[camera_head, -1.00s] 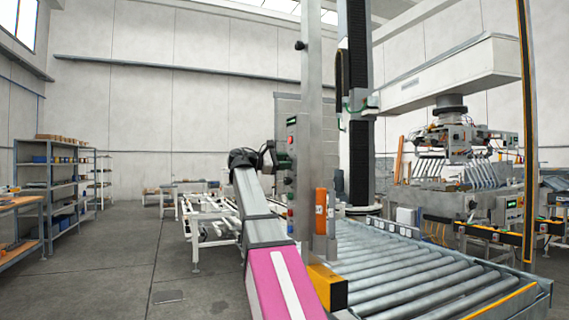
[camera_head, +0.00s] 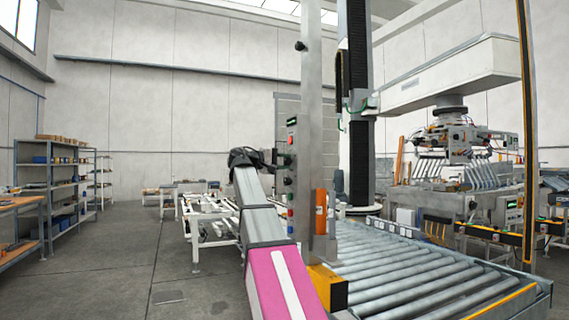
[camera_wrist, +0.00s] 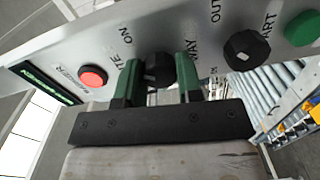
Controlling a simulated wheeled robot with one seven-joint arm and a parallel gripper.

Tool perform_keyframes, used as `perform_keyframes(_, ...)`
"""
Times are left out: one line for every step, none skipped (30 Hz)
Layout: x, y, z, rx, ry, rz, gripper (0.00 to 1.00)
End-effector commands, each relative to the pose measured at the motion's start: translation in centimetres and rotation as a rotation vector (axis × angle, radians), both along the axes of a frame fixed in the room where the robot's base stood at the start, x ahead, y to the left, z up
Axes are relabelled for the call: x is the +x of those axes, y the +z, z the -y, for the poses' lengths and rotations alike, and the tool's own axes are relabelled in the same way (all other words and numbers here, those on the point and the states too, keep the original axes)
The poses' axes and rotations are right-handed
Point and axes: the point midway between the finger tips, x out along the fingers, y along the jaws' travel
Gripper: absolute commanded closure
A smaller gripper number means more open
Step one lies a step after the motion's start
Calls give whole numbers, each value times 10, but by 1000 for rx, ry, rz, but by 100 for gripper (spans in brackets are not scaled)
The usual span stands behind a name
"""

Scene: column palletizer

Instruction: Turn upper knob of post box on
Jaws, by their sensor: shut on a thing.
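The post box (camera_head: 291,178) is a narrow grey panel on the upright post in the head view; in the wrist view its panel (camera_wrist: 200,25) fills the top. The upper knob (camera_wrist: 158,72) is black and lies between the green fingers of my gripper (camera_wrist: 158,82), which is shut on it. The "ON" label is left of the knob in the wrist view. The fingers partly hide the knob and nearby lettering, so I cannot tell its exact setting. In the head view my gripper (camera_head: 278,157) meets the box's left side.
A red button (camera_wrist: 93,76) sits left of the held knob. A second black knob (camera_wrist: 247,50) and a green button (camera_wrist: 303,28) sit right of it. A roller conveyor (camera_head: 420,275) runs right of the post. Open floor (camera_head: 110,260) lies left.

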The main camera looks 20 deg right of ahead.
Motion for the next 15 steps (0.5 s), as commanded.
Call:
perform_keyframes(-1, -1, 0, 3, -1, 24, 90)
perform_keyframes(-1, -1, 0, 3, 0, 39, 90)
perform_keyframes(-1, -1, 0, 4, 0, 58, 90)
perform_keyframes(-1, -1, 0, 4, 0, 70, 90)
perform_keyframes(-1, -1, 0, 5, 0, 81, 90)
perform_keyframes(-1, -1, 0, 5, 0, 95, 90)
perform_keyframes(-1, -1, 0, 5, 0, 103, 90)
perform_keyframes(-1, -1, 0, 5, 0, 110, 90)
perform_keyframes(-1, -1, 0, 6, 0, 120, 90)
perform_keyframes(-1, -1, 0, 7, 0, 125, 90)
perform_keyframes(-1, -1, 0, 7, 0, 130, 90)
perform_keyframes(-1, -1, 0, 7, 0, 134, 90)
perform_keyframes(-1, -1, 0, 7, 0, 137, 90)
perform_keyframes(-1, -1, 0, 7, 0, 140, 90)
perform_keyframes(-1, -1, 0, 7, 0, 142, 90)
